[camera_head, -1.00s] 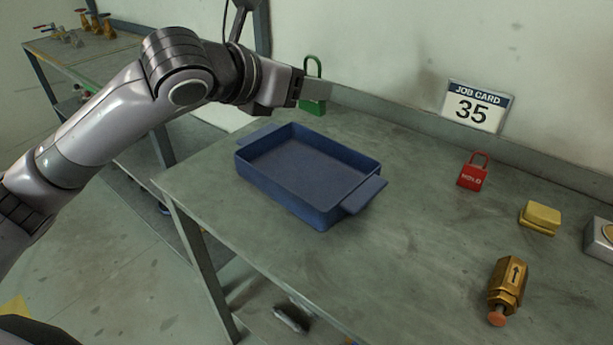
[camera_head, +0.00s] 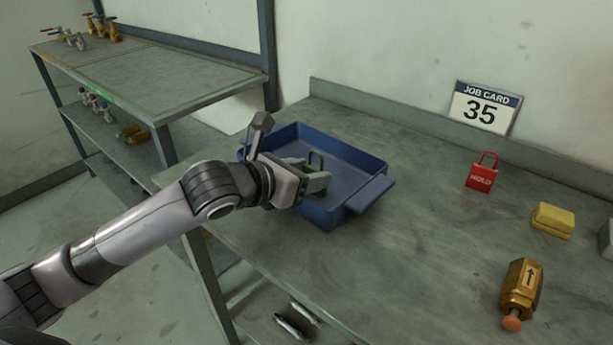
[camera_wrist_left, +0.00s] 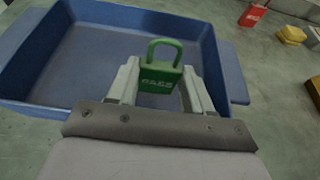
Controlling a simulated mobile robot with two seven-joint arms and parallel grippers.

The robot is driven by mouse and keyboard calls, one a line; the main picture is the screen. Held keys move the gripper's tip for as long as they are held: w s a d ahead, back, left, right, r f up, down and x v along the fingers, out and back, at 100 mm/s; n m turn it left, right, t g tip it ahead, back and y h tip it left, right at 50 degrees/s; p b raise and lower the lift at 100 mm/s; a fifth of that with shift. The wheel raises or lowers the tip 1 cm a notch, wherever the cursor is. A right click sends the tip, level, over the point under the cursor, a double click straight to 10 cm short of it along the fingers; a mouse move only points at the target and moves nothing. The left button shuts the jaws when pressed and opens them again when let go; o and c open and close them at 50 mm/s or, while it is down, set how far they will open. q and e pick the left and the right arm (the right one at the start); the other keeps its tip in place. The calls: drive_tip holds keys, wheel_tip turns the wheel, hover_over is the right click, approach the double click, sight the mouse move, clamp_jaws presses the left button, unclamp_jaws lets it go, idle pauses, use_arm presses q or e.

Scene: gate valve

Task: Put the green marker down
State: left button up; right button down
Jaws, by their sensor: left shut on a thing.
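The green marker (camera_wrist_left: 161,76) is padlock-shaped, with a loop on top and lettering on its face. My left gripper (camera_wrist_left: 160,90) is shut on it, one finger on each side, and holds it upright. In the head view the marker (camera_head: 315,163) shows partly behind the fingers of my left gripper (camera_head: 312,184). It is inside the outline of the blue tray (camera_head: 372,164). I cannot tell whether the marker touches the tray floor. The tray also shows in the left wrist view (camera_wrist_left: 60,108). My right gripper is not in view.
A red HOLD marker (camera_head: 482,172), a yellow block (camera_head: 552,220) and a brass valve part (camera_head: 520,287) stand to the right on the bench. A job card (camera_head: 483,107) leans at the wall. A shelf unit (camera_head: 150,85) with valves is at the back left.

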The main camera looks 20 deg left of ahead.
use_arm(q)
drive_tip(key=shift+f, duration=0.15)
drive_tip(key=o, duration=1)
drive_tip(key=shift+f, duration=0.1)
drive_tip(key=shift+o, duration=0.2)
drive_tip(key=v, duration=1.2)
drive_tip(key=shift+a, duration=0.1)
